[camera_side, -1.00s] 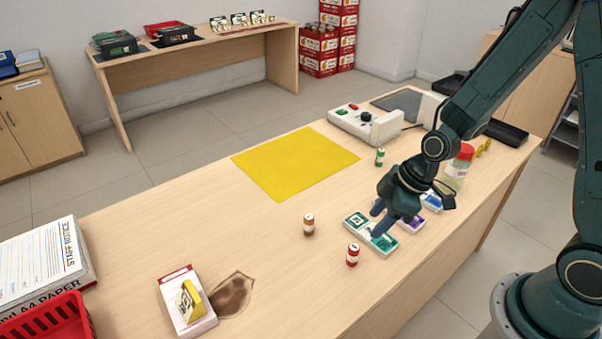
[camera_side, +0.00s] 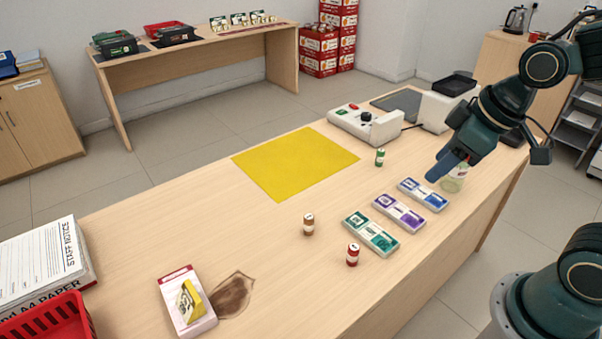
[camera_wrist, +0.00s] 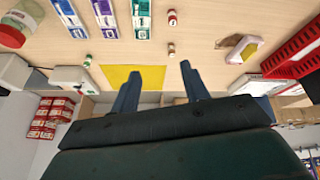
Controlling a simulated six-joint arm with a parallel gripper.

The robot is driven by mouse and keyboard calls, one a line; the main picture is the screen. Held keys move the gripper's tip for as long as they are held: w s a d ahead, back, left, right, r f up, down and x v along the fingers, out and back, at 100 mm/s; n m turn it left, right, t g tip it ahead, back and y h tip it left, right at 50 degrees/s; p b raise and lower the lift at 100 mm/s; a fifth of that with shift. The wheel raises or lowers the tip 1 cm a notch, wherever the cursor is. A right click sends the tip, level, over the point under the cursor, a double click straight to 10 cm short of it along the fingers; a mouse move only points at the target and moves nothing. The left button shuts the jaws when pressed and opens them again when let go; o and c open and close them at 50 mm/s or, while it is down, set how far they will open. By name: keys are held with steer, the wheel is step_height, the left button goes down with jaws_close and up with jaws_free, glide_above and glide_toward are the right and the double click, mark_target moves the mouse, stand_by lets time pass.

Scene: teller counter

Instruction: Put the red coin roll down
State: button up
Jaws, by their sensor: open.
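The red coin roll (camera_side: 353,255) stands upright on the counter near its front edge, just below the green-and-white pack. In the wrist view the red coin roll (camera_wrist: 172,17) is at the top, right of the packs. My gripper (camera_side: 437,172) is open and empty, raised over the right part of the counter, well away from the red roll. In the wrist view its two fingers (camera_wrist: 158,88) are spread with nothing between them. My gripper partly hides a jar (camera_side: 455,180) behind it.
A brown roll (camera_side: 308,225) and a green roll (camera_side: 380,157) stand on the counter. Green, purple (camera_side: 399,213) and blue (camera_side: 423,195) packs lie in a row. A bare yellow mat (camera_side: 295,163) lies behind.

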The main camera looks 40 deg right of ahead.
steer(key=s+d+r+m, duration=0.1)
steer(key=s+r+m, duration=0.2)
steer(key=s+r, duration=0.2)
steer(key=shift+s+t+h, duration=0.3)
steer(key=shift+s+t, duration=0.1)
steer(key=shift+s, duration=0.8)
steer(key=shift+d, duration=0.1)
